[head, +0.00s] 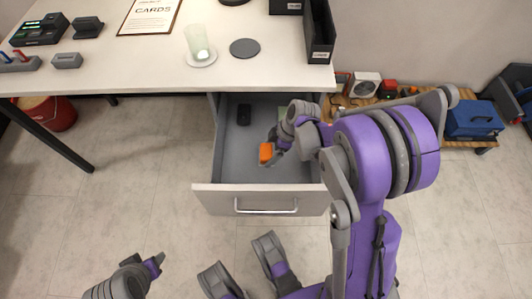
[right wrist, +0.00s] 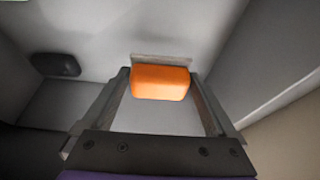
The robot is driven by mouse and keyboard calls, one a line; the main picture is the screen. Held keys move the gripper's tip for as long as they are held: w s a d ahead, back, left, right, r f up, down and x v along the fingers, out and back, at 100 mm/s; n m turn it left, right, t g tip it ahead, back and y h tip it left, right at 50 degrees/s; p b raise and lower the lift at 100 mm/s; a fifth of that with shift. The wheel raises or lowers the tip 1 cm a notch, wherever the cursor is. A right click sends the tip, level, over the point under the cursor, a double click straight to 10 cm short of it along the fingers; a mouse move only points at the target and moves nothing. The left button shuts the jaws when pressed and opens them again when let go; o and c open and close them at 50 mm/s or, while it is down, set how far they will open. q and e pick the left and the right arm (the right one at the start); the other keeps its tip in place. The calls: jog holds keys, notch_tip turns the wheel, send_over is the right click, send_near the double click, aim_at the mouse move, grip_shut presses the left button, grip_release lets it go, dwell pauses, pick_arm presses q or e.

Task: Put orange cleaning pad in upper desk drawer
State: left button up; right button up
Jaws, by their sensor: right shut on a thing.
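The orange cleaning pad (head: 265,153) is a small orange block held in my right gripper (head: 275,152). In the right wrist view the pad (right wrist: 160,82) sits between the two fingers of my right gripper (right wrist: 160,88), which are shut on it. The upper desk drawer (head: 245,198) is pulled open, and the right gripper with the pad is over its inside in the head view. The pad's exact height above the drawer floor is hard to tell. My left gripper (head: 153,264) is at the lower left, away from the drawer; its fingers are too small to read.
A dark object (head: 244,114) lies in the drawer's back left, also seen in the right wrist view (right wrist: 56,64). A greenish item lies near the drawer's back right, partly hidden. The white desk (head: 140,68) above holds a glass, a clipboard and black containers.

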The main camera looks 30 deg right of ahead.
notch_tip(320, 180, down, 9)
jog(key=b, duration=0.2)
jog(key=shift+r+b, duration=0.1)
jog(key=shift+b, duration=0.3)
jog(key=shift+f, duration=0.2)
jog(key=o, duration=1)
jog(key=shift+c, duration=0.2)
jog(key=shift+r, duration=0.1)
jog(key=shift+r, duration=0.2)
jog(key=p+v, duration=0.4)
jog(key=v, duration=0.7)
jog(key=shift+r, duration=0.4)
jog(key=shift+s+r, duration=0.1)
jog(key=shift+s, duration=0.05)
